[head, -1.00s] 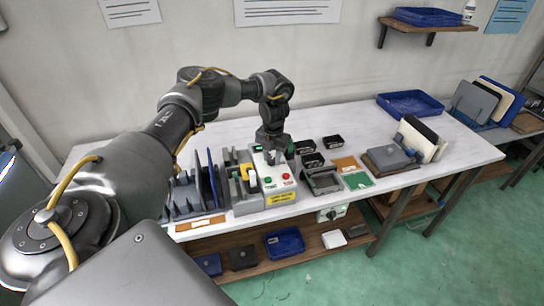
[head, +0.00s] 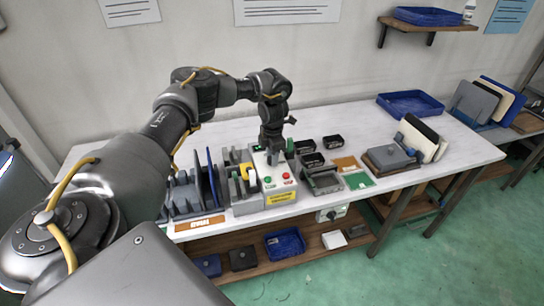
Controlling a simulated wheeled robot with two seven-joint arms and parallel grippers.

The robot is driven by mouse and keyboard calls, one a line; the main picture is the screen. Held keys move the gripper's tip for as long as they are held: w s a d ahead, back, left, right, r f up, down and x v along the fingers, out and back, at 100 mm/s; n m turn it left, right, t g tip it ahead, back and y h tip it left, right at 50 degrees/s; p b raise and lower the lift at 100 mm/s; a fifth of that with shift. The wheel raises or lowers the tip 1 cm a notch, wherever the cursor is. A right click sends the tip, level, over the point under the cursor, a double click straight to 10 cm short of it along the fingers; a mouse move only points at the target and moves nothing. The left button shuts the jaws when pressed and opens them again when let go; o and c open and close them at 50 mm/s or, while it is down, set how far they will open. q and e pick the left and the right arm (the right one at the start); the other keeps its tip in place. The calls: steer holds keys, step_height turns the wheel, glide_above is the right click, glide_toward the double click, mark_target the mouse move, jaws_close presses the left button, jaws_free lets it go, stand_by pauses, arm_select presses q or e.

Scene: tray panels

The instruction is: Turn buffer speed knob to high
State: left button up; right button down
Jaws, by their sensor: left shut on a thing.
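The control box (head: 279,186) stands on the white bench, pale grey with a green button, a red button (head: 286,175) and a yellow label on its front. My left gripper (head: 272,157) points down at the top of this box, behind the buttons. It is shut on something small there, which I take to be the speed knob. The fingers hide the knob, so its pointer and setting cannot be read. My right gripper is not in view.
A grey fixture with yellow parts (head: 245,171) and upright dark and blue panels (head: 213,178) stand left of the box. Black bins (head: 313,160) and a grey tray (head: 325,182) stand close on its right. The bench (head: 360,125) is clear behind the bins.

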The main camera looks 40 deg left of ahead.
arm_select(q)
steer(key=shift+w, duration=0.1)
stand_by(0.4)
steer(key=o, duration=1)
steer(key=shift+c, duration=0.2)
steer(key=shift+r, duration=0.1)
step_height(320, 180, up, 11)
steer(key=shift+d+f+b, duration=0.15)
steer(key=shift+f+b, duration=0.05)
steer(key=shift+b, duration=0.15)
